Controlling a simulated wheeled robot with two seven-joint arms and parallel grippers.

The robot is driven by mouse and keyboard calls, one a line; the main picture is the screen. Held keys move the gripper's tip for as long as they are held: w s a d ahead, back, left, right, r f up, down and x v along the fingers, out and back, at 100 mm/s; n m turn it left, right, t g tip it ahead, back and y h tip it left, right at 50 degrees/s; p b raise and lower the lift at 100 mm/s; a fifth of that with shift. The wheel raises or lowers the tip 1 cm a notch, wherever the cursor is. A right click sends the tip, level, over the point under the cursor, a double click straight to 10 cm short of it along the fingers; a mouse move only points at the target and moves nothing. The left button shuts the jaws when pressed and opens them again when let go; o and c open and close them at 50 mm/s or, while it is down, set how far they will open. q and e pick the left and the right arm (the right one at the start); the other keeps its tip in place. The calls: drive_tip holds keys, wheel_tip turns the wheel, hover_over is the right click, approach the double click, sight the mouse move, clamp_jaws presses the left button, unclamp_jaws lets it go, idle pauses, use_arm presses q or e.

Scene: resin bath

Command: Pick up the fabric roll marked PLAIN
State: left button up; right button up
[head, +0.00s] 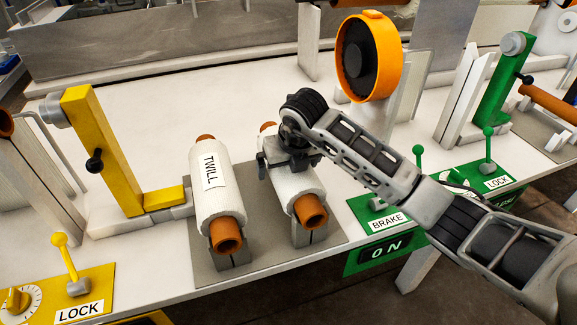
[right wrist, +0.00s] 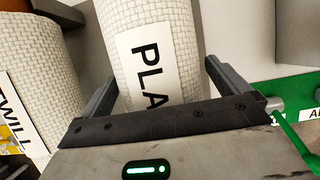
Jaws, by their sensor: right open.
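The PLAIN fabric roll (head: 300,187) is white woven fabric on an orange-brown core and lies across a grey cradle, right of the TWILL roll (head: 205,203). My right gripper (head: 289,165) is over its middle and hides its label in the head view. In the right wrist view the roll (right wrist: 185,30) shows a label reading "PLA", the rest hidden by the gripper body. The right gripper's open fingers (right wrist: 158,82) stand one on each side of the roll. I cannot tell whether they touch it. My left gripper is not in view.
A yellow bracket (head: 105,150) stands left of the rolls, with a LOCK lever panel (head: 85,300) in front. A green BRAKE panel (head: 385,205) and an orange-rimmed wheel (head: 370,55) are at the right. The white bench (head: 240,105) is clear behind the rolls.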

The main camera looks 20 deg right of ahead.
drive_tip(key=c, duration=2)
drive_tip(key=shift+w+r, duration=0.25)
drive_tip(key=shift+r, duration=0.1)
